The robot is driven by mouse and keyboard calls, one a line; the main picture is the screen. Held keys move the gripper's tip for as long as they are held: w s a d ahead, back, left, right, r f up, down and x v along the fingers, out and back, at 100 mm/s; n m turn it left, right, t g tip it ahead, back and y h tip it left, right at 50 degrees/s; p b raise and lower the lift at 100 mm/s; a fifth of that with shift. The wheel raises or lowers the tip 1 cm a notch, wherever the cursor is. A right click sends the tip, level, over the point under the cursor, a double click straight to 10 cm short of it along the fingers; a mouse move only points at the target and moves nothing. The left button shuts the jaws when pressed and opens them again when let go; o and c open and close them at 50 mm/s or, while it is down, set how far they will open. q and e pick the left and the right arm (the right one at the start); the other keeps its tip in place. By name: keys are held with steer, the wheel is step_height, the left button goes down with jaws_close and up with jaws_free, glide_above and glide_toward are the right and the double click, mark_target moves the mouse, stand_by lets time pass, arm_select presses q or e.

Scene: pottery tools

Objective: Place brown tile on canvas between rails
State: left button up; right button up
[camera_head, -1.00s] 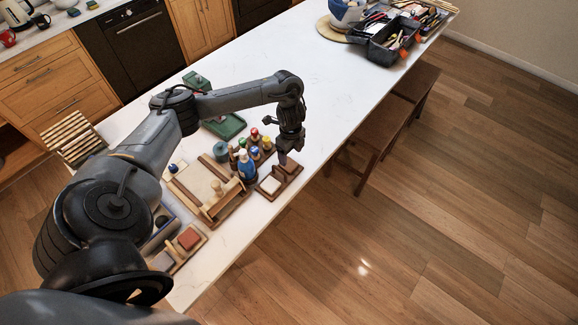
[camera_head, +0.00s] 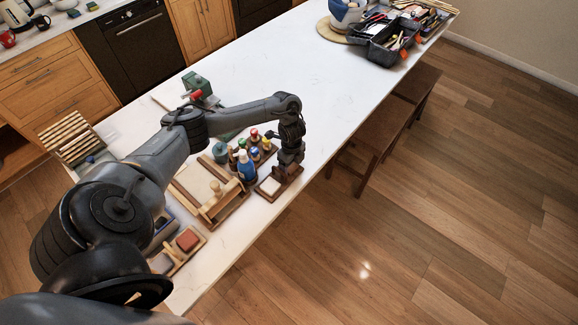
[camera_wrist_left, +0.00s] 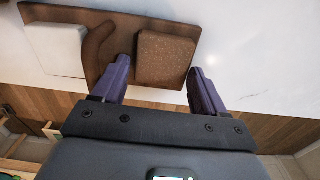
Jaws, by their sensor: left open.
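The brown tile (camera_wrist_left: 166,59) sits on a dark wooden tray (camera_wrist_left: 90,14) in the left wrist view, right of a curved divider from a white tile (camera_wrist_left: 57,48). My left gripper (camera_wrist_left: 160,68) is open, its fingertips on either side of the brown tile's near part, with a gap visible at the right finger. In the head view my left gripper (camera_head: 287,170) points down over the tray (camera_head: 266,195) and hides the brown tile; the white tile (camera_head: 270,186) shows beside it. The canvas (camera_head: 197,181) lies in a wooden frame with rails (camera_head: 222,207). My right gripper is out of view.
Several paint bottles (camera_head: 246,166) stand between the canvas frame and the tile tray. A reddish block (camera_head: 187,240) sits in another holder nearer the front. The counter's edge is close to the tray. The counter middle (camera_head: 290,60) is clear.

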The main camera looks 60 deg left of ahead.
arm_select(q)
steer(key=c, duration=0.9)
steer(key=shift+c, duration=0.2)
steer(key=shift+r, duration=0.15)
